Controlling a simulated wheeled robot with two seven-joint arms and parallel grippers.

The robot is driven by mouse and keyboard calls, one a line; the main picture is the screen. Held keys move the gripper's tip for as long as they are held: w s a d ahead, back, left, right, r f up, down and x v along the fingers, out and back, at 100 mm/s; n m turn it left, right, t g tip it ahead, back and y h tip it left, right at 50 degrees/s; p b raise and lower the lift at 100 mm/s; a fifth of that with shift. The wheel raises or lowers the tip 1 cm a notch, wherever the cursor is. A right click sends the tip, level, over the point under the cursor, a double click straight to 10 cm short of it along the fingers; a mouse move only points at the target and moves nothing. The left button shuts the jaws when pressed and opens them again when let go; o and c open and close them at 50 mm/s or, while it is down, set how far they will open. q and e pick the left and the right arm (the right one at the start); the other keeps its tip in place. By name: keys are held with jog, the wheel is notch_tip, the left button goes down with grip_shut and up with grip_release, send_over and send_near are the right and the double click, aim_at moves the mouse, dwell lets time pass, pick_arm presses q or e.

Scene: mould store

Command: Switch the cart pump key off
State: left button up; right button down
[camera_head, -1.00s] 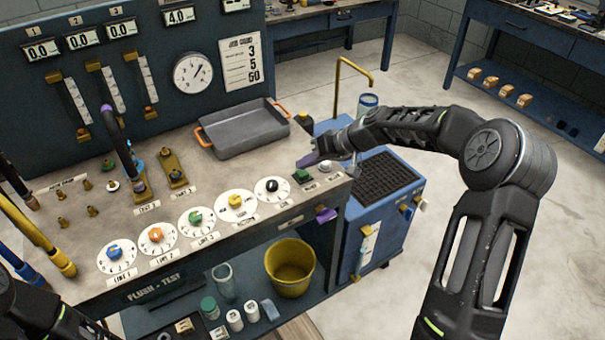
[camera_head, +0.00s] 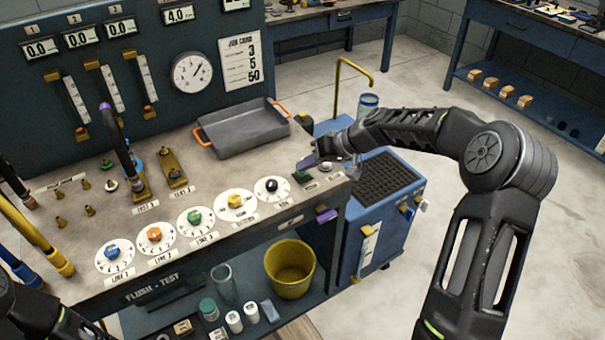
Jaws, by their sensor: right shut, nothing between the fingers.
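The blue cart (camera_head: 352,255) stands at the right end of the test bench, with a black grated top (camera_head: 388,178). Small yellow-and-dark fittings (camera_head: 405,210) sit on its right side; I cannot tell which part is the pump key.
A grey tray (camera_head: 240,140) with orange handles lies on the bench behind a row of round dials (camera_head: 196,219). A yellow bucket (camera_head: 289,268) stands on the lower shelf. A thin yellow pipe (camera_head: 339,85) rises behind the cart. The floor to the right is clear.

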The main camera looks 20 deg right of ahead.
aim_at(306, 173)
jog(key=shift+r, duration=0.9)
jog(key=shift+p, duration=0.3)
notch_tip(306, 173, up, 6)
jog(key=p, duration=0.3)
dwell(1.5)
